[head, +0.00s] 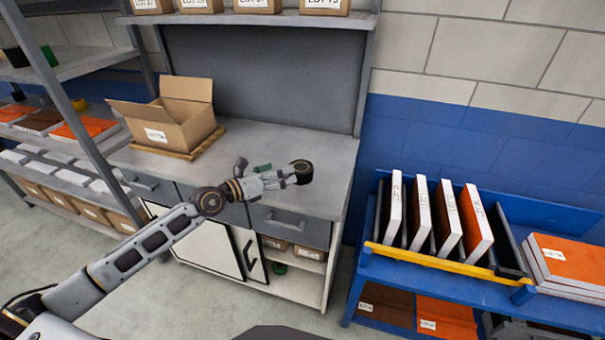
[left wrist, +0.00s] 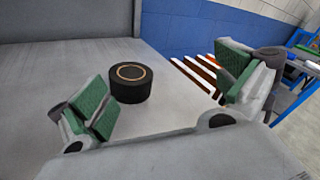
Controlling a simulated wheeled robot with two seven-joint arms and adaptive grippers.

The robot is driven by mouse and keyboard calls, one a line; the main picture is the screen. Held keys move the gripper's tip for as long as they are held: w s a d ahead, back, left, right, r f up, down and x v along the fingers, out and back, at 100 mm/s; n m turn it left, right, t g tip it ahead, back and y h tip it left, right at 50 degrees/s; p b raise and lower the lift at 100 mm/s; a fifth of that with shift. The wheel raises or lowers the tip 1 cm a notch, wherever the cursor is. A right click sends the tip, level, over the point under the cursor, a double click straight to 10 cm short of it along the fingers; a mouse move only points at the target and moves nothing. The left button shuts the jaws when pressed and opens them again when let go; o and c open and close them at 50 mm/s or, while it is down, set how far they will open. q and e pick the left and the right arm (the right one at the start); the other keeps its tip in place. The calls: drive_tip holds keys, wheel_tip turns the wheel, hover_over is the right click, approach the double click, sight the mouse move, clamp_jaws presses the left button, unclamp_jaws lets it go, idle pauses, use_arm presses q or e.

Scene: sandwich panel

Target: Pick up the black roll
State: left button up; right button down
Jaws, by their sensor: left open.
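The black roll (head: 303,170) stands on the grey workbench top (head: 325,150) near its right end. In the left wrist view the roll (left wrist: 131,88) is a short black cylinder with a thin orange ring on top. My left gripper (head: 287,175) reaches in from the left, just left of the roll. In the left wrist view its green-padded fingers (left wrist: 160,95) are spread wide. The roll is beyond the fingers and nearer the left one, with a gap that I cannot judge exactly. My right gripper is not in view.
An open cardboard box (head: 176,125) stands on the bench at the left. A blue rack (head: 440,278) with white and orange panels is at the right. A shelf with small boxes (head: 258,5) hangs above. The bench around the roll is clear.

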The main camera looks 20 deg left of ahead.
sight(297, 170)
use_arm(q)
drive_tip(key=shift+w+a+f+m+g+y, duration=0.2)
drive_tip(key=shift+a+f+m+g+y, duration=0.2)
drive_tip(key=shift+a+m, duration=0.3)
drive_tip(key=shift+w+a+f+m+g+y, duration=0.2)
drive_tip(key=shift+a+f+m+g+y, duration=0.2)
drive_tip(key=shift+a+m, duration=0.35)
drive_tip(key=shift+w+a+f+m+g+y, duration=0.2)
drive_tip(key=shift+a+f+m+g+y, duration=0.15)
drive_tip(key=shift+a+m, duration=0.35)
drive_tip(key=shift+d+r, duration=0.1)
drive_tip(key=shift+d, duration=0.1)
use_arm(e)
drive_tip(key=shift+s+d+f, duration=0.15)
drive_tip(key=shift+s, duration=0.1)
use_arm(q)
drive_tip(key=shift+w+d+f, duration=0.2)
drive_tip(key=shift+w+d, duration=0.05)
drive_tip(key=shift+w, duration=0.25)
drive_tip(key=shift+x, duration=3.65)
drive_tip(key=shift+f, duration=0.1)
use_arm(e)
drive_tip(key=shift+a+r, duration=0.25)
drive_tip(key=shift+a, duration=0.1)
use_arm(q)
drive_tip(key=shift+w+d, duration=0.1)
drive_tip(key=shift+w, duration=0.05)
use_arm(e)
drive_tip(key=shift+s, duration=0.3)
